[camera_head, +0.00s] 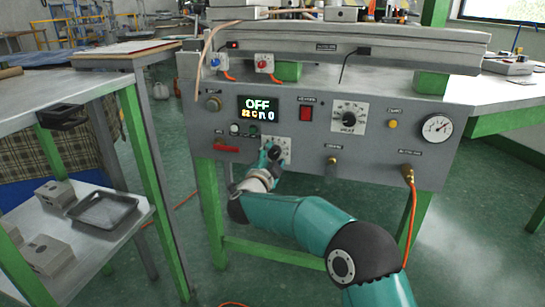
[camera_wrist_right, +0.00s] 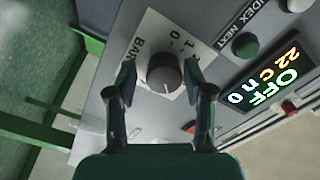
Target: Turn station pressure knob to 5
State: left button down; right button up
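The station pressure knob (camera_wrist_right: 165,74) is a dark round knob on a white square dial plate marked BAR (camera_wrist_right: 150,38). In the head view the plate (camera_head: 285,144) sits on the panel below the display, and my right gripper (camera_head: 272,153) largely covers the knob. My right gripper (camera_wrist_right: 163,72) is open in the right wrist view. Its two fingers are on either side of the knob, with a narrow gap on each side. The knob's exact setting cannot be read. My left gripper is not in view.
The lit display (camera_head: 258,109) reads OFF with smaller figures below. A red switch (camera_head: 305,113), a larger dial (camera_head: 348,115), a gauge (camera_head: 437,127) and a red lever (camera_head: 227,148) are on the same panel (camera_head: 390,160). A side table (camera_head: 80,75) stands left.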

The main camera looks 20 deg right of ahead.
jog(key=shift+o, duration=0.2)
jog(key=shift+r, duration=0.1)
jog(key=shift+s+a, duration=0.35)
jog(key=shift+s, duration=0.05)
jog(key=v, duration=1.1)
jog(key=shift+d, duration=0.15)
